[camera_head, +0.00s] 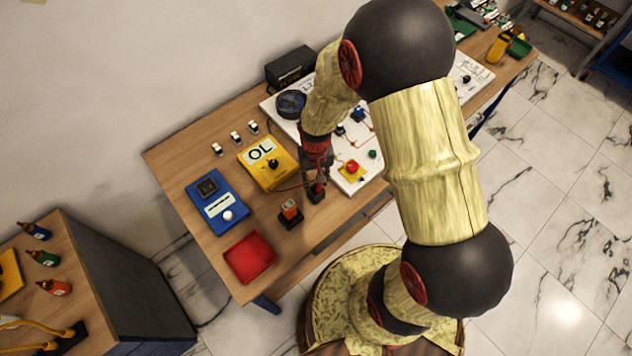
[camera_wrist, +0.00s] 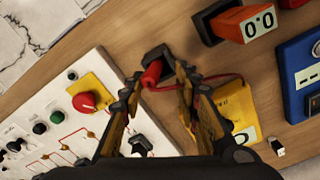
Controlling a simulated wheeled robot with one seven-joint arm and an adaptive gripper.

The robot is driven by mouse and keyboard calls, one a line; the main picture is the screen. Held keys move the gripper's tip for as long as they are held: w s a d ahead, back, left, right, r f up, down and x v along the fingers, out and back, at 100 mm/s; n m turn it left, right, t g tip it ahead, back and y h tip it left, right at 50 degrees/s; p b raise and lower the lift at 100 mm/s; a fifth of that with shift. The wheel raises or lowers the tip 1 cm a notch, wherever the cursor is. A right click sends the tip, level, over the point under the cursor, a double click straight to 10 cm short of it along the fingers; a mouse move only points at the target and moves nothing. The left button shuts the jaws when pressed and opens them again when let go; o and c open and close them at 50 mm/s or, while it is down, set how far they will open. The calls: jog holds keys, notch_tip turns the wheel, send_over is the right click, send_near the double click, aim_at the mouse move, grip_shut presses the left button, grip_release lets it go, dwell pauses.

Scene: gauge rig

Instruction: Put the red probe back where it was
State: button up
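The red probe (camera_wrist: 151,74) stands in a small black holder (camera_wrist: 157,55) on the wooden table, seen in the wrist view. In the head view the probe (camera_head: 319,187) shows just below my gripper (camera_head: 317,172). In the wrist view my gripper (camera_wrist: 158,73) is open, with its fingertips on either side of the probe. The left finger is close to the probe; I cannot tell if it touches. A gap shows on the right side. A red lead runs from the probe toward the yellow meter (camera_head: 276,177), which reads OL. The probe's tip is hidden in the holder.
A white circuit board (camera_head: 345,184) with a red knob (camera_head: 352,166) lies right of the holder. An orange display block (camera_head: 290,209), a blue instrument (camera_head: 203,207) and a red tray (camera_head: 250,257) stand to the left. Bare table lies in front of the yellow meter.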

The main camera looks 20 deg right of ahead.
jog(key=s+r+t, duration=0.2)
jog(key=s+r, duration=0.1)
jog(key=r, duration=2.2)
jog(key=s+r+n+t, duration=0.2)
jog(key=s+r+t, duration=0.1)
jog(key=s+r, duration=0.8)
jog(key=shift+r+t, duration=0.3)
jog(key=shift+r, duration=0.15)
jog(key=shift+s+f, duration=0.1)
notch_tip(320, 180, down, 13)
jog(key=b, duration=1.2)
